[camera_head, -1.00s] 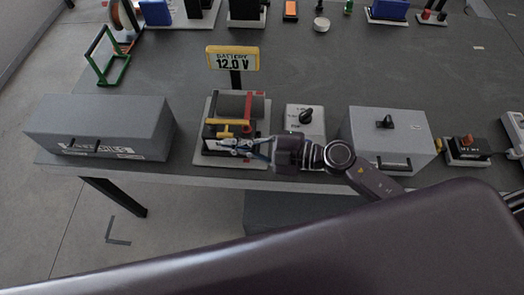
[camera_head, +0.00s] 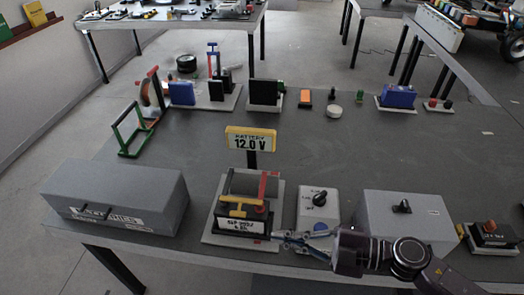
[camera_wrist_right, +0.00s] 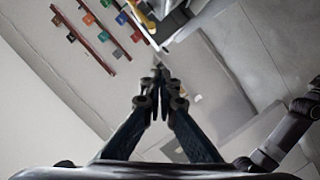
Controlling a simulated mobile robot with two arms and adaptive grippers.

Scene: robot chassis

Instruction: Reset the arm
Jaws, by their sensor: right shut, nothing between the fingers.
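My right gripper (camera_head: 280,237) comes in from the lower right in the head view, at the table's front edge. Its fingertips are beside the right front corner of the battery board (camera_head: 212,238); I cannot tell whether they touch it. In the right wrist view the dark fingers (camera_wrist_right: 157,68) come together at the tips with nothing between them. My right arm (camera_head: 440,278) runs off at the lower right. My left gripper is in neither view.
A grey case (camera_head: 130,185) stands left of the board. A white switch box (camera_head: 309,222) and a grey box (camera_head: 378,207) stand to its right. A 12.0 V sign (camera_head: 250,142) rises behind the board. The middle of the grey table (camera_head: 330,150) is mostly clear.

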